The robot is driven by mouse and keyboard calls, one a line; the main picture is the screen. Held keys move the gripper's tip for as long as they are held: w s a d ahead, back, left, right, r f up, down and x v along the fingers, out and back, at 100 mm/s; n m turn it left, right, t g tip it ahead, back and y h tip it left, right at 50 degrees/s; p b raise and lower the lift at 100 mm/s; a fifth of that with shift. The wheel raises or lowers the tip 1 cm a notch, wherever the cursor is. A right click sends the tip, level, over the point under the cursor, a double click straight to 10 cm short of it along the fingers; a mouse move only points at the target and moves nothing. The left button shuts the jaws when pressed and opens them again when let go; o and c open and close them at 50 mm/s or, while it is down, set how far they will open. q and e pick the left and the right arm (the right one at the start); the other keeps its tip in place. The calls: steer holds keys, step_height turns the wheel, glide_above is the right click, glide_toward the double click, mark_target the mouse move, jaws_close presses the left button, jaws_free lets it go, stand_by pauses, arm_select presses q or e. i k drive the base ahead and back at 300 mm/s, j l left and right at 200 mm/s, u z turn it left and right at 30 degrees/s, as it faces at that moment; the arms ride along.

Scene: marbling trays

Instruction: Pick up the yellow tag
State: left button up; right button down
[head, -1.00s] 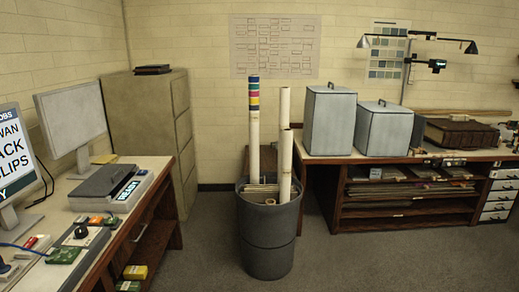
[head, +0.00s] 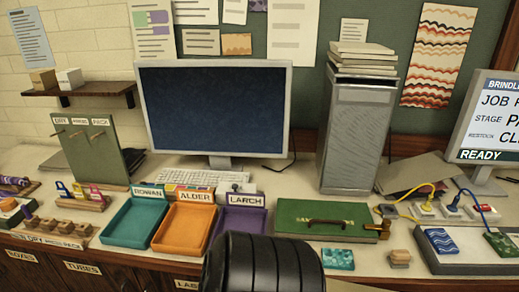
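A small yellow tag (head: 97,192) stands in a wooden rack (head: 84,203) on the left of the bench in the head view. A blue tag (head: 62,189) and a red tag (head: 79,191) stand in the same rack, to its left. Neither of my grippers shows in this view, so I cannot see whether they are open or shut.
Right of the rack are a teal tray (head: 132,224), an orange tray (head: 184,228) and a purple tray (head: 238,217). A green pegboard (head: 90,150) stands behind the rack. Wooden blocks (head: 67,228) lie in front. A green case (head: 322,217) lies further right.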

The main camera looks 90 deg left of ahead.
mark_target(80, 195)
steer(key=u, duration=4.15)
steer(key=i+j+z, duration=0.2)
steer(key=i+j, duration=0.15)
steer(key=j, duration=0.2)
